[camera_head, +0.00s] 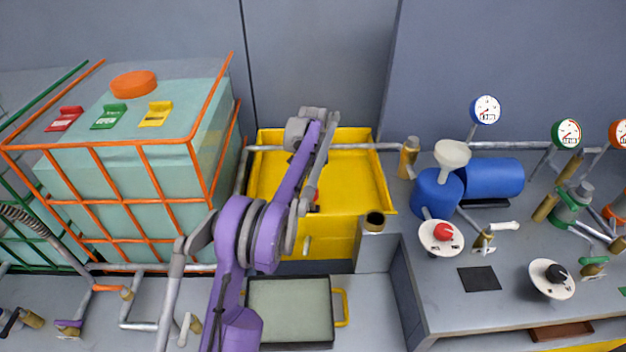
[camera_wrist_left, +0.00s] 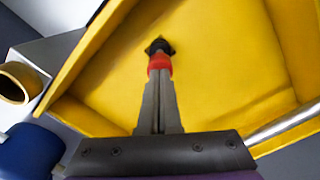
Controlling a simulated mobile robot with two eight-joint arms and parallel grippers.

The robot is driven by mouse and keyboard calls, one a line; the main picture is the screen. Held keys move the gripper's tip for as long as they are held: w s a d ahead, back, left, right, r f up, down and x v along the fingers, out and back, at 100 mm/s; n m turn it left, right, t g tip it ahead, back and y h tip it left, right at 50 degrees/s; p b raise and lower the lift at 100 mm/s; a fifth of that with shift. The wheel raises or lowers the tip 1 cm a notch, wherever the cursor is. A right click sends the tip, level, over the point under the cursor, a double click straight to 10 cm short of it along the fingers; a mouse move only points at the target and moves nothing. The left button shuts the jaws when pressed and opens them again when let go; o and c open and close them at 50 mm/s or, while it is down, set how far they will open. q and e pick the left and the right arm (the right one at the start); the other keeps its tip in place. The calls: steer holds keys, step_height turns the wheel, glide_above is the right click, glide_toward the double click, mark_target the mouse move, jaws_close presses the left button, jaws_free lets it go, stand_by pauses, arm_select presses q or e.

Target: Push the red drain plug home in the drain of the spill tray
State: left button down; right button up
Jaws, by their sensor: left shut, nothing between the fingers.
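The red drain plug (camera_wrist_left: 160,62) stands in the yellow spill tray (camera_wrist_left: 225,60), with a black part (camera_wrist_left: 159,46) at its far end by the tray floor. I cannot tell how deep it sits in the drain, which it hides. My left gripper (camera_wrist_left: 160,80) is shut with nothing between its fingers. Its fingertips are at the near end of the plug, seemingly touching it. In the head view a bit of the red plug (camera_head: 316,208) shows near the front of the tray (camera_head: 357,185), beside my purple arm, which hides the fingertips. My right gripper is not in view.
A brass-coloured open pipe (camera_head: 375,219) stands by the tray's front right corner; it also shows in the wrist view (camera_wrist_left: 14,84). A grey pipe (camera_head: 350,147) crosses the tray's back. A caged tank (camera_head: 140,150) stands left, and a blue drum (camera_head: 437,190) right.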

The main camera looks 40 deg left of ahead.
arm_select(q)
steer(key=shift+f, duration=0.25)
stand_by(0.4)
steer(key=shift+r, duration=0.1)
steer(key=shift+r+p, duration=0.95)
steer(key=shift+r, duration=0.55)
step_height(320, 180, up, 10)
steer(key=p, duration=0.1)
steer(key=shift+r, duration=0.25)
steer(key=shift+d, duration=0.1)
